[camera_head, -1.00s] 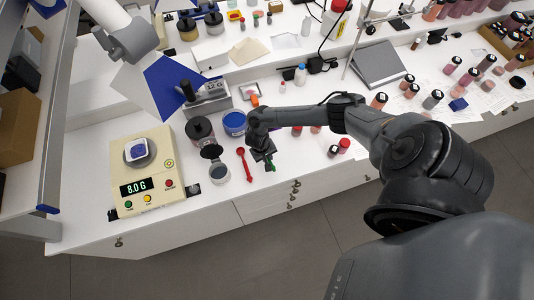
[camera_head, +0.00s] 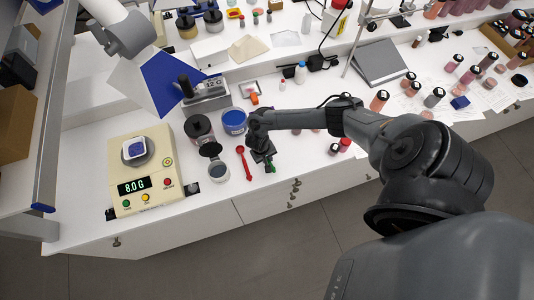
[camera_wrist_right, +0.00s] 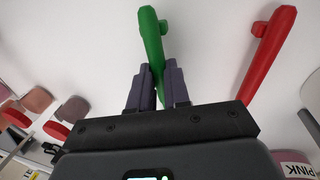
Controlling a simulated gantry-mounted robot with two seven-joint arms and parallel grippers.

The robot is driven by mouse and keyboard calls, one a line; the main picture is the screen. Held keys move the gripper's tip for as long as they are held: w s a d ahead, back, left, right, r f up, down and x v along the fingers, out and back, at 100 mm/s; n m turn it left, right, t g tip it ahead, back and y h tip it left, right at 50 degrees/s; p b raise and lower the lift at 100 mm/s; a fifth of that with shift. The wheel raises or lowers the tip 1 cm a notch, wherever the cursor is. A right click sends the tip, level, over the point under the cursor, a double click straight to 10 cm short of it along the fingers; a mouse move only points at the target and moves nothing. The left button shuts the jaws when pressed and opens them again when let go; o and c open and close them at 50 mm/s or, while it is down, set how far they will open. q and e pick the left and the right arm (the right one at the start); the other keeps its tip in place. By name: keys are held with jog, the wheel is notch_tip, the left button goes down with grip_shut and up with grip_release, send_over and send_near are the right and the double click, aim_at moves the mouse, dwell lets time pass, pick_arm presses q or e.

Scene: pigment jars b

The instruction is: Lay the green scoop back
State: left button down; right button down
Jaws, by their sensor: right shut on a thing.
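The green scoop (camera_wrist_right: 152,38) is between the fingers of my right gripper (camera_wrist_right: 158,85), which is shut on it. In the head view the green scoop (camera_head: 269,168) shows only as a small piece below my right gripper (camera_head: 263,160), low over the front of the white table. The red scoop (camera_head: 244,162) lies on the table just left of it. The red scoop (camera_wrist_right: 268,50) also shows in the right wrist view, beside the green one and apart from it. I cannot tell whether the green scoop touches the table. My left gripper is not in view.
A scale (camera_head: 143,172) reading 8.0 G stands at the left with a small tray on its pan. An open jar (camera_head: 218,171), a dark-lidded jar (camera_head: 199,128) and a blue jar (camera_head: 234,121) stand near the scoops. Small red jars (camera_head: 344,145) stand to the right.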

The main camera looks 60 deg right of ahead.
dwell(0.3)
jog(key=shift+f, duration=0.3)
jog(key=c, duration=1)
grip_release()
jog(key=shift+r, duration=0.15)
jog(key=p+v, duration=0.3)
jog(key=shift+s+d+r+p, duration=0.15)
jog(key=shift+d+p, duration=0.1)
jog(key=shift+p, duration=0.15)
jog(key=shift+d+p+v, duration=0.2)
jog(key=shift+p+v, duration=0.2)
jog(key=shift+v, duration=0.85)
jog(key=shift+s+d, duration=0.1)
jog(key=shift+s, duration=0.1)
